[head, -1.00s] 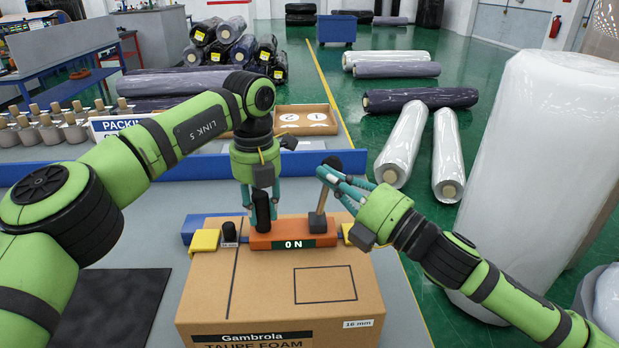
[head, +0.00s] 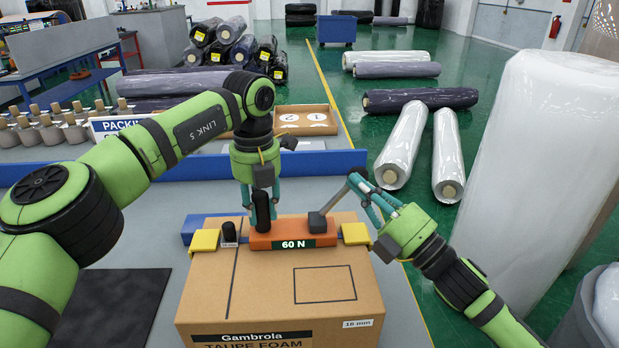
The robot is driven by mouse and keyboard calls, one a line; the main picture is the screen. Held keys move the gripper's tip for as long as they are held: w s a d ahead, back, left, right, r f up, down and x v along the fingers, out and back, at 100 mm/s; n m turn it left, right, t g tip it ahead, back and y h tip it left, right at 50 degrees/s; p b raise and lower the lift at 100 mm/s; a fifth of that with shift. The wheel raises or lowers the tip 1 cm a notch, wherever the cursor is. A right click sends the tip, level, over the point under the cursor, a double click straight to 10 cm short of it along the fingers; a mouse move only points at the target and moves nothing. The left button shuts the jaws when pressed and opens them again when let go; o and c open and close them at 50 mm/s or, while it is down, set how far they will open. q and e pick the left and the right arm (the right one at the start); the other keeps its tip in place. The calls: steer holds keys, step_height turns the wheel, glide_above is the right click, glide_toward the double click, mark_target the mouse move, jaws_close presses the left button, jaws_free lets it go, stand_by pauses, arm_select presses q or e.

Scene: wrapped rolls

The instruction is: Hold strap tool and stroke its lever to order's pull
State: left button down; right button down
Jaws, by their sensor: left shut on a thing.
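The orange strap tool (head: 275,241) sits on top of the cardboard box (head: 260,297), and its display reads 60 N. My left gripper (head: 262,218) points down and is shut on the tool's upright black handle (head: 262,207). The tool's lever (head: 334,199) rises from a dark block at the tool's right end and leans to the right. My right gripper (head: 362,187) is at the lever's top end, with its teal fingers around or against the knob there. I cannot tell whether these fingers grip it.
Yellow corner pieces (head: 204,241) sit on the box at both sides of the tool. A blue rail (head: 180,172) runs behind the box. A dark mat (head: 112,305) lies on the left. A tall wrapped roll (head: 545,180) stands at the right.

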steer(key=shift+f, duration=0.3)
steer(key=a+f+v, duration=0.1)
steer(key=v, duration=0.8)
steer(key=shift+s+d, duration=0.2)
steer(key=shift+s, duration=0.1)
steer(key=shift+f, duration=0.1)
stand_by(1.7)
steer(key=a+r+n+g, duration=0.3)
steer(key=a+r+n, duration=0.1)
steer(key=a+r, duration=0.2)
steer(key=shift+g+h, duration=0.3)
steer(key=shift+h, duration=0.1)
steer(key=shift+w+a, duration=0.1)
steer(key=shift+a, duration=0.1)
steer(key=x, duration=1)
